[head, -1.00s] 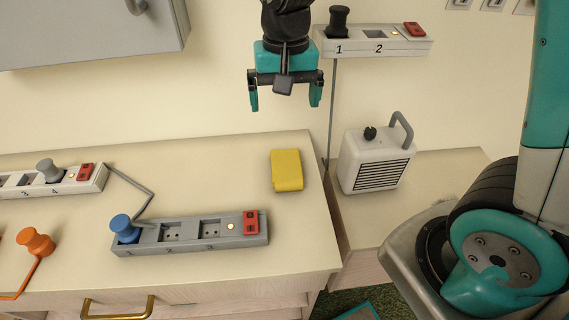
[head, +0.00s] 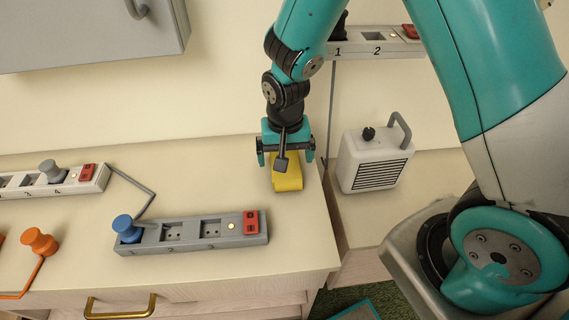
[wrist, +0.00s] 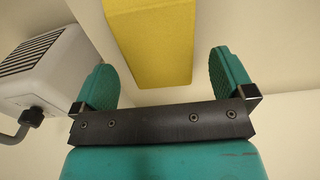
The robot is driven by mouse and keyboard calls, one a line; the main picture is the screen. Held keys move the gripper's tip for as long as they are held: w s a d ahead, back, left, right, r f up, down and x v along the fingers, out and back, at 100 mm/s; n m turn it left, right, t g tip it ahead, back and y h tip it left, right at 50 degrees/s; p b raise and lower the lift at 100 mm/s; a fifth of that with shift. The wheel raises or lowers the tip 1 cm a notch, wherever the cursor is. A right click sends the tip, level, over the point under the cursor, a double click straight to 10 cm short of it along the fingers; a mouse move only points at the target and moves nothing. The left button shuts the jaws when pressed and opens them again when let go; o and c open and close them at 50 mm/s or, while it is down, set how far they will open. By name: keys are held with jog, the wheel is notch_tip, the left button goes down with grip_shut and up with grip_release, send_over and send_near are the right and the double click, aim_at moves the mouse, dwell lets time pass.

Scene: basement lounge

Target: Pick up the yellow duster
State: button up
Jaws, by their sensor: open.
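The yellow duster (head: 288,180) lies on the pale countertop (head: 215,180) near its right end, behind the grey power strip. My gripper (head: 286,160) is over the duster's far part and hides some of it in the head view. In the wrist view, the duster (wrist: 152,40) shows as a yellow block beyond and between the fingertips of my gripper (wrist: 165,80). The two teal fingers are apart with nothing between them. I cannot tell how high the fingertips are above the counter.
A grey power strip (head: 190,233) with a blue plug (head: 126,228) lies in front of the duster. A white heater (head: 375,160) stands to the right on a lower surface. A white strip (head: 70,182) and an orange plug (head: 38,240) are at left.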

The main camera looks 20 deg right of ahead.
notch_tip(320, 180, down, 2)
jog(key=shift+f, duration=0.2)
jog(key=c, duration=1)
jog(key=shift+o, duration=0.2)
notch_tip(320, 180, up, 20)
jog(key=shift+r, duration=0.1)
